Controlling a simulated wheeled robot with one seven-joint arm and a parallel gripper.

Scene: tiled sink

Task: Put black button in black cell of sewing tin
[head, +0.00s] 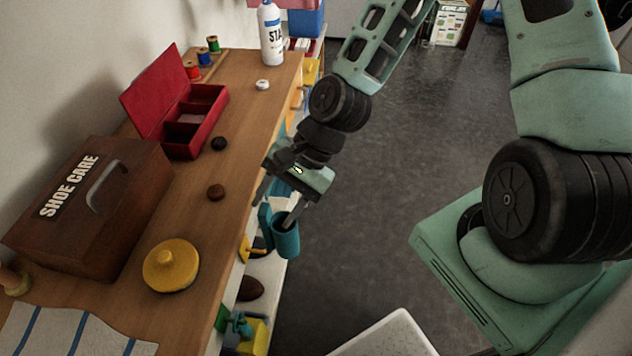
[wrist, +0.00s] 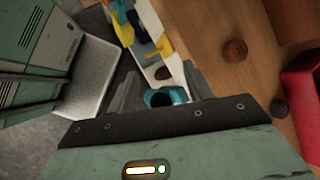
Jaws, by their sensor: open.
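The black button (head: 219,143) lies on the wooden bench top, just right of the red sewing tin's near end. It also shows at the right of the wrist view (wrist: 279,108). The sewing tin (head: 181,151) stands with its lid up on the left. Part of the tin shows at the wrist view's right edge (wrist: 303,100). My gripper (head: 279,203) is open and empty, beyond the bench's right edge, apart from the button and pointing down.
A brown button (head: 216,192) and a white button (head: 262,85) lie on the bench. A shoe care box (head: 125,225), a yellow lid (head: 171,267), thread spools (head: 193,70) and a white bottle (head: 271,35) stand around. A teal cup (head: 286,242) is below my gripper.

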